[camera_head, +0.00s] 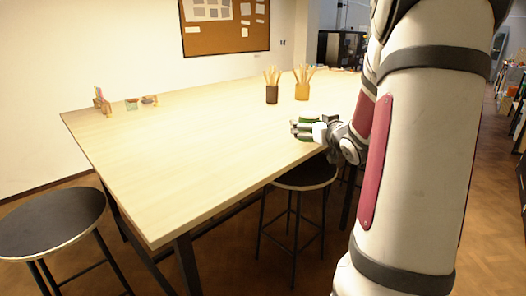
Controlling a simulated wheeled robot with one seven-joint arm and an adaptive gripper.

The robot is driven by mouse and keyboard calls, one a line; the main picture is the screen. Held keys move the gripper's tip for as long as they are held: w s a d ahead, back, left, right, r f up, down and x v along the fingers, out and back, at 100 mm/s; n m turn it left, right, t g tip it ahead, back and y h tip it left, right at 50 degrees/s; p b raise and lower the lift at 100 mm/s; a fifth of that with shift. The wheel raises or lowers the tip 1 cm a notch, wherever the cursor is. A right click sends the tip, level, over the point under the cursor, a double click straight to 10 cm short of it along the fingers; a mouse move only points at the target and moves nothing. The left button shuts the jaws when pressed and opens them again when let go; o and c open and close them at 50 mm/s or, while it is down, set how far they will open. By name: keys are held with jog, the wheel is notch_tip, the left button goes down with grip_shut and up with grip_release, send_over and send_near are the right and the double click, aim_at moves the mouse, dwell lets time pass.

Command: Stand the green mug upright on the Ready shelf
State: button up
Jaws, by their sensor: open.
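My gripper (297,128) is at the right-hand edge of the long wooden table (190,150), with its fingers pointing left. It is open. Green patches of what looks like the green mug (305,138) show just above and below the fingers. The fingers hide most of it, so I cannot tell whether it is upright or whether the fingers touch it. The Ready shelf cannot be made out; no label is readable.
Two pots of wooden tools, one dark (272,94) and one tan (302,91), stand farther back on the table. Small items (132,104) sit at its far left. Dark stools (50,222) stand around it. Filled shelving runs along the right edge. The table's near left part is clear.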

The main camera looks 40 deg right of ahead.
aim_at(310, 119)
jog(key=s+d+f+t+b, duration=0.2)
jog(key=s+d+f+b, duration=0.1)
jog(key=d+f, duration=0.25)
jog(key=shift+m, duration=0.3)
jog(key=shift+a+b+x, duration=0.15)
jog(key=shift+b+x, duration=0.1)
jog(key=shift+x, duration=2.8)
jog(key=shift+a+b+x, duration=0.15)
jog(key=shift+b+x, duration=0.1)
jog(key=shift+x, duration=2.8)
jog(key=shift+w+a+f, duration=0.1)
jog(key=shift+w+f, duration=0.05)
jog(key=shift+f, duration=0.05)
jog(key=shift+c, duration=0.2)
jog(key=c, duration=1.2)
jog(key=shift+r, duration=0.1)
jog(key=shift+r+p, duration=0.95)
jog(key=shift+r, duration=0.3)
jog(key=shift+p+v, duration=1.1)
jog(key=shift+v, duration=5.9)
